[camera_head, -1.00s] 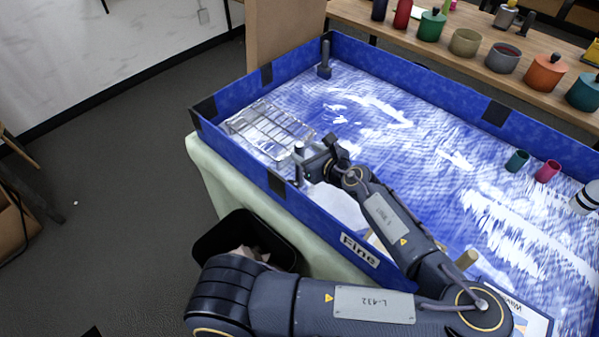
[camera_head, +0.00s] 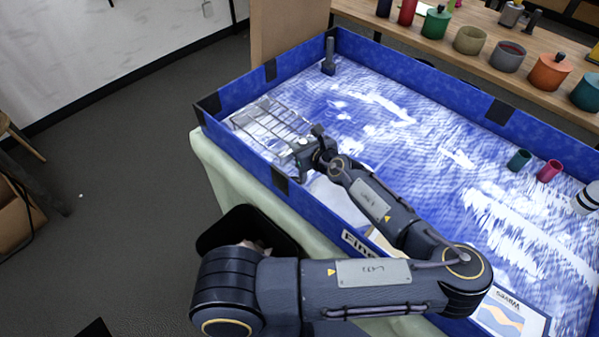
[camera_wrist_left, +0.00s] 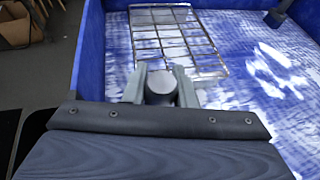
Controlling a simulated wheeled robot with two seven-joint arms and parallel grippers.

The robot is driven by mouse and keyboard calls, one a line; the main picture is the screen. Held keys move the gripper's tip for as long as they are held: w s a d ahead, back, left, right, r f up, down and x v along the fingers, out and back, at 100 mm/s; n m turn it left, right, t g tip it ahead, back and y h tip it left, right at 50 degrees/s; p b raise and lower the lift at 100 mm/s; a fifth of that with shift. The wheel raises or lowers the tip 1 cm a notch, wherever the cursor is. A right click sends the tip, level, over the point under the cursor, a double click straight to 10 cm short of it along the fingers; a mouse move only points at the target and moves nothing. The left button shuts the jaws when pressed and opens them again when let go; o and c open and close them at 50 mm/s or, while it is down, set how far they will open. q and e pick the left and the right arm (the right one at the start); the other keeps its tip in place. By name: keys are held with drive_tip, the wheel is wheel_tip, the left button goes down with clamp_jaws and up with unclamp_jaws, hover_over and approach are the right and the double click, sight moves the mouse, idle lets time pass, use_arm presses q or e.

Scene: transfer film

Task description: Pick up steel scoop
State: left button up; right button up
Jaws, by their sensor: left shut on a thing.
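My left gripper (camera_head: 300,152) is inside the blue-walled tray, near its near-left wall and beside the wire rack. In the left wrist view its two fingers (camera_wrist_left: 160,90) are shut on a round-ended grey metal handle (camera_wrist_left: 160,83), which I take to be the steel scoop's. The rest of the scoop is hidden below the handle and behind the gripper, so I cannot tell whether it touches the tray floor. My right gripper is not in view.
A silver wire rack (camera_head: 268,118) lies in the tray (camera_head: 400,69) just beyond the gripper. A grey upright tool (camera_head: 329,60) stands in the far corner. Teal (camera_head: 519,159) and pink (camera_head: 550,170) cups stand at the right. A black bin (camera_head: 228,232) is outside the near wall.

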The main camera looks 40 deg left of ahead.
use_arm(q)
clamp_jaws()
drive_tip(key=shift+r, duration=0.15)
drive_tip(key=r, duration=0.9)
drive_tip(key=shift+w+d, duration=0.3)
drive_tip(key=w+d+m+t+h, duration=0.3)
drive_tip(key=w+d+m+t, duration=0.15)
drive_tip(key=d, duration=0.45)
drive_tip(key=w+d+m+t+h, duration=0.4)
drive_tip(key=d+m, duration=0.1)
drive_tip(key=d, duration=0.4)
drive_tip(key=shift+n+g, duration=0.25)
drive_tip(key=f+b, duration=0.2)
drive_tip(key=b, duration=0.1)
drive_tip(key=f+b, duration=0.3)
drive_tip(key=b, duration=0.1)
drive_tip(key=shift+a+f, duration=0.2)
drive_tip(key=shift+f, duration=0.05)
drive_tip(key=shift+s, duration=0.1)
